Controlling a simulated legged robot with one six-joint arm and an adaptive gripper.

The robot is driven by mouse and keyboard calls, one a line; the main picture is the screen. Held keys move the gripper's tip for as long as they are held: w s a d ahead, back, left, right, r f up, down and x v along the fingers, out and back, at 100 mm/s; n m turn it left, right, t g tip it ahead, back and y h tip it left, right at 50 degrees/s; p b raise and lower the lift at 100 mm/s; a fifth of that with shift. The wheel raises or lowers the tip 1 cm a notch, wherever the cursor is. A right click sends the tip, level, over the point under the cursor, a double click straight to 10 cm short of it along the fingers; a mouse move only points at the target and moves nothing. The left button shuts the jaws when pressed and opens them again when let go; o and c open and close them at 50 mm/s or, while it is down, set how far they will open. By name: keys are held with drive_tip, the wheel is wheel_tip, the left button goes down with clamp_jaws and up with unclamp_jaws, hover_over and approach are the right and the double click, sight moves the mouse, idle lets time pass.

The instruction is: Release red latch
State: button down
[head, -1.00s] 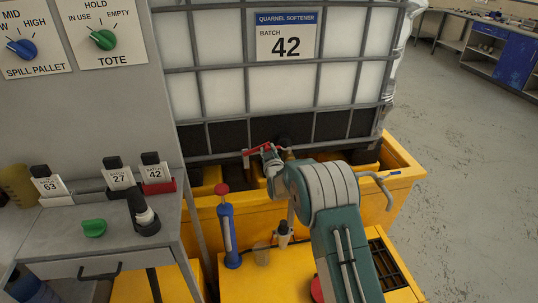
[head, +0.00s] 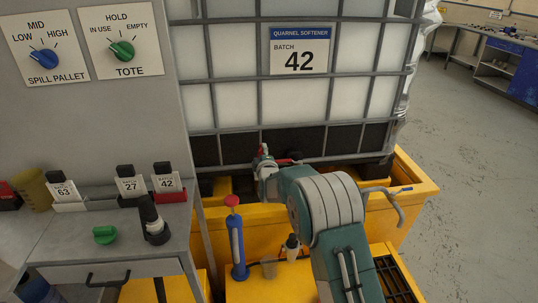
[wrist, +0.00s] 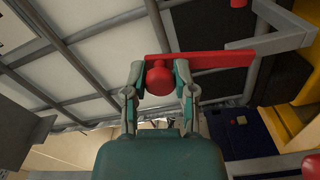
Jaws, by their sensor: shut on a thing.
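The red latch is a flat red bar (wrist: 215,60) with a round red knob in the wrist view, in front of the caged tote (wrist: 85,60). My gripper (wrist: 159,78) has a finger on each side of the knob and is shut on it. The bar runs right from the fingers. In the head view my gripper (head: 263,163) is at the tote's lower front, and a bit of the red latch (head: 285,161) shows beside it. My wrist and arm hide most of the latch and its mounting there.
The yellow spill pallet (head: 408,197) lies under the tote (head: 342,47) labelled batch 42. A blue hand pump (head: 236,245) with a red top and a small bottle (head: 292,246) stand below. The grey bench (head: 70,240) is left. Open floor lies right.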

drive_tip(key=shift+s+a+f+n, duration=0.1)
drive_tip(key=shift+s+a+n, duration=0.1)
drive_tip(key=shift+a+n, duration=0.85)
drive_tip(key=shift+s+a+f+n, duration=0.15)
drive_tip(key=shift+a+n, duration=0.5)
drive_tip(key=shift+n, duration=0.8)
drive_tip(key=shift+c, duration=2)
unclamp_jaws()
drive_tip(key=shift+f, duration=0.1)
drive_tip(key=shift+a, duration=0.2)
drive_tip(key=shift+r, duration=0.2)
